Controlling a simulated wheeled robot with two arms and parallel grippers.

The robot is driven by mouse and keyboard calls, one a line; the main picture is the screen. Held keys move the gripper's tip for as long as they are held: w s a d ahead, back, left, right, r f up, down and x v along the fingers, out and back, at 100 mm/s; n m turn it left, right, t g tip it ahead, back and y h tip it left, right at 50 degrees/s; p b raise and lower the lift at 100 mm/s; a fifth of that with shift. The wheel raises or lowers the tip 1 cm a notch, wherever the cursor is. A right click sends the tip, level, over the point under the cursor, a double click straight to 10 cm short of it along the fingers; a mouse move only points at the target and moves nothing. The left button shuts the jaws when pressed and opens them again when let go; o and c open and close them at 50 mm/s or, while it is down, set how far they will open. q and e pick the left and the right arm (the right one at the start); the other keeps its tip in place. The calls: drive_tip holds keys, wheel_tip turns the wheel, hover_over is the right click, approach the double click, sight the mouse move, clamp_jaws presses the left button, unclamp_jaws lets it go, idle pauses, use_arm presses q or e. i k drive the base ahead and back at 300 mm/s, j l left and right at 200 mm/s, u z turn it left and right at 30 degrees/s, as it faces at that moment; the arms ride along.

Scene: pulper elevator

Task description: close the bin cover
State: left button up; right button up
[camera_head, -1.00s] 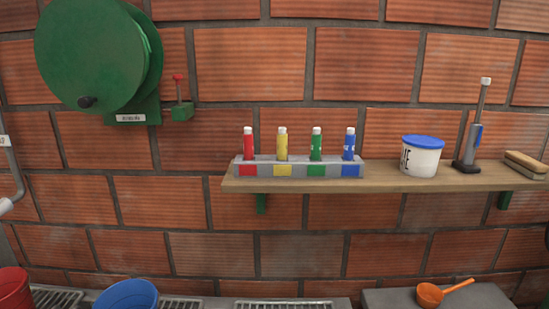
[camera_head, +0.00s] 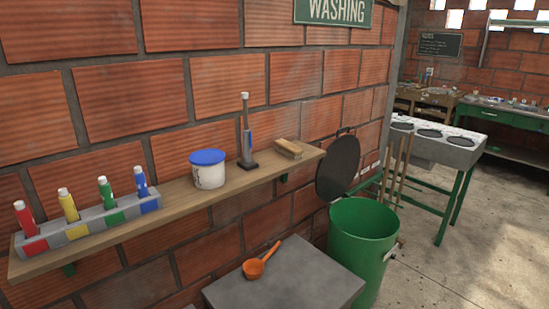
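A green bin (camera_head: 362,245) stands on the floor at the right of the grey block, its top open. Its dark round cover (camera_head: 338,167) stands tilted up at the back of the rim, close to the brick wall. A small light-coloured knob or handle (camera_head: 392,250) shows on the bin's right side. Neither of my grippers is in view.
A grey block (camera_head: 287,279) with an orange ladle (camera_head: 261,262) on it stands left of the bin. A wooden shelf (camera_head: 175,209) above holds coloured bottles and a blue-lidded tub (camera_head: 208,169). Wooden poles (camera_head: 398,167) and a green-legged table (camera_head: 437,146) stand behind. Floor at right is clear.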

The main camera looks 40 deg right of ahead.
sight(335, 173)
drive_tip(key=z, duration=1.75)
drive_tip(key=i+z, duration=0.4)
drive_tip(key=i, duration=1.05)
